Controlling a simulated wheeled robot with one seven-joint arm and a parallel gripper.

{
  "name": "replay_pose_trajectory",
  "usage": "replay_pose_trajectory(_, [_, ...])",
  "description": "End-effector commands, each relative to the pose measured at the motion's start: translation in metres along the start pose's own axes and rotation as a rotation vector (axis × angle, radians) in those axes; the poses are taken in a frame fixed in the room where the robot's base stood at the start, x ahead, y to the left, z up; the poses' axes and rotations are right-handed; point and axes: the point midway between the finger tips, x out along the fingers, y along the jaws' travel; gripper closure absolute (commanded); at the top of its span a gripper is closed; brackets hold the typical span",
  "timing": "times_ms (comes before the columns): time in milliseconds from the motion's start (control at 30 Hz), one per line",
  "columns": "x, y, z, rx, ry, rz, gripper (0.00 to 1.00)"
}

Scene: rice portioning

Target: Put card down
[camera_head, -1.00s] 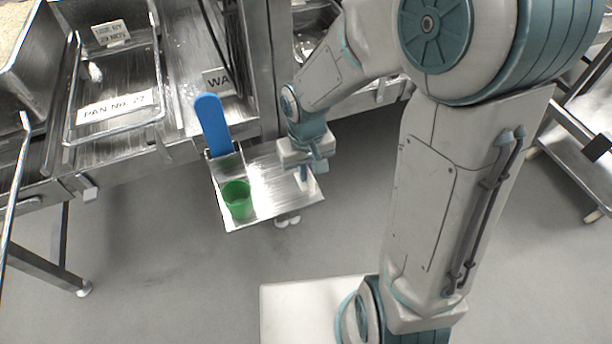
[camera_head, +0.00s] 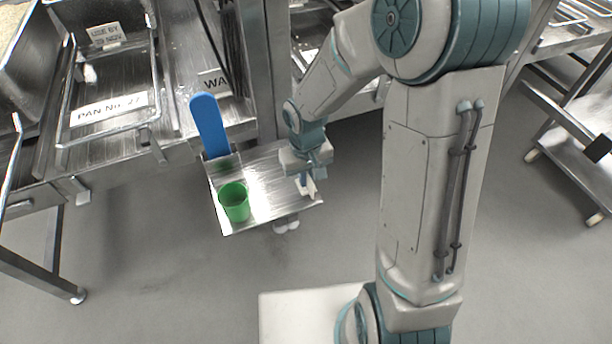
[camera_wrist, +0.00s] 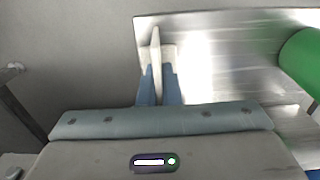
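A small white card (camera_head: 310,188) stands roughly on edge at the right end of the shiny metal tray (camera_head: 270,180). My gripper (camera_head: 304,180) is over this end of the tray, pointing down. In the wrist view my gripper's blue fingers (camera_wrist: 160,85) are close together, with the white card (camera_wrist: 155,48) upright between them and sticking out past their tips. The fingers look shut on it. The card is at or very near the tray surface; I cannot tell whether it touches.
A green cup (camera_head: 235,202) stands on the tray's left part and shows at the right edge of the wrist view (camera_wrist: 303,62). A blue paddle-like piece (camera_head: 210,125) rises behind it. A steel counter (camera_head: 180,90) with a labelled pan (camera_head: 110,107) lies beyond.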

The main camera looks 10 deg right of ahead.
Motion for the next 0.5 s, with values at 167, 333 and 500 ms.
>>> replay_pose_trajectory(167, [0.0012,-0.0001,0.0002,0.000,-0.001,0.000,0.74])
replay_pose_trajectory(333, [0.0011,-0.0001,0.0002,0.000,-0.001,0.000,0.74])
replay_pose_trajectory(500, [-0.0061,0.0000,0.0000,0.000,0.000,0.000,0.74])
